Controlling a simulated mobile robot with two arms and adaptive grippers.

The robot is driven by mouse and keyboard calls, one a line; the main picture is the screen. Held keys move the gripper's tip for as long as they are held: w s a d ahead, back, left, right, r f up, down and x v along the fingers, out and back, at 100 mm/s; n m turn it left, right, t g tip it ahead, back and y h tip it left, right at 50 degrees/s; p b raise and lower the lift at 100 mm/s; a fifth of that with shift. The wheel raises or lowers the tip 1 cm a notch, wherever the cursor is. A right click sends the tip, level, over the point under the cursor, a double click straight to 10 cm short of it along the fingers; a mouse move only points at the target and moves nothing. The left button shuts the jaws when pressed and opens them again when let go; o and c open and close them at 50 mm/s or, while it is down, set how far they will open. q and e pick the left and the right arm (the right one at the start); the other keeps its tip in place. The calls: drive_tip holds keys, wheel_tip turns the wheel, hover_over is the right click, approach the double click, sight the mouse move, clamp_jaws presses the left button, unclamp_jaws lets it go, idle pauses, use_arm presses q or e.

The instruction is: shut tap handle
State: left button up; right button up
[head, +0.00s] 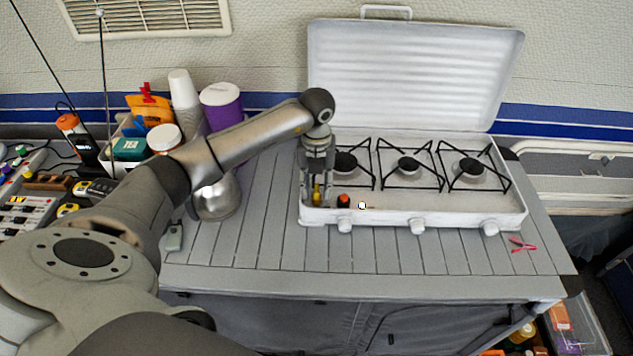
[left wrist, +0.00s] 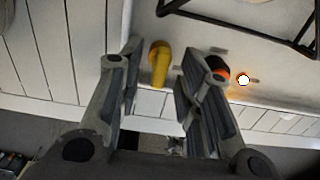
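The yellow tap handle (head: 317,192) is at the front left corner of the white stove (head: 400,222). It also shows in the left wrist view (left wrist: 160,66), between the two fingers, with a visible gap on each side. My left gripper (head: 316,200) points down over that corner and is open around the handle. It also shows open in the left wrist view (left wrist: 160,75). The fingers hide part of the handle in the head view. My right gripper is not in view.
A black and orange-red knob (head: 343,201) and a small white piece (head: 362,205) are just right of the gripper. Burners with black wire grates (head: 407,165) lie behind. The raised lid (head: 415,70) stands at the back. The slatted counter (head: 400,255) in front is mostly clear.

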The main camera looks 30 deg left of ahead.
use_arm(q)
drive_tip(key=shift+f, duration=0.15)
clamp_jaws()
